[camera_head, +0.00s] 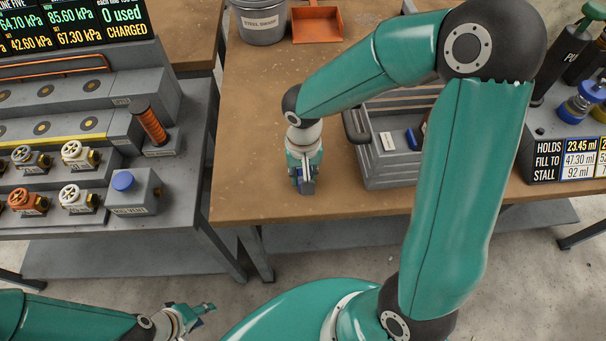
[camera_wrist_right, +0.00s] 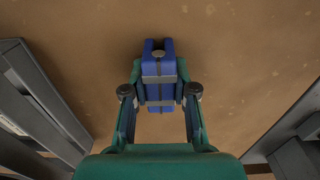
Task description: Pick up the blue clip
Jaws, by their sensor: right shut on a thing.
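The blue clip (camera_wrist_right: 159,70) is between the fingertips of my right gripper (camera_wrist_right: 160,92) in the right wrist view. It is blue with grey bands and a forked far end. In the head view my right gripper (camera_head: 303,182) points down near the table's front edge, left of the grey bin, shut on the clip, of which only a small bluish part shows. My left gripper (camera_head: 195,316) is low in the head view, away from the table. Its fingers are too small to tell open from shut.
The grey bin (camera_head: 385,178) stands just right of my right gripper, with a small blue item (camera_head: 411,139) inside. A bucket (camera_head: 259,22) and an orange dustpan (camera_head: 317,24) are at the back. The brown tabletop (camera_head: 252,130) is clear to the left.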

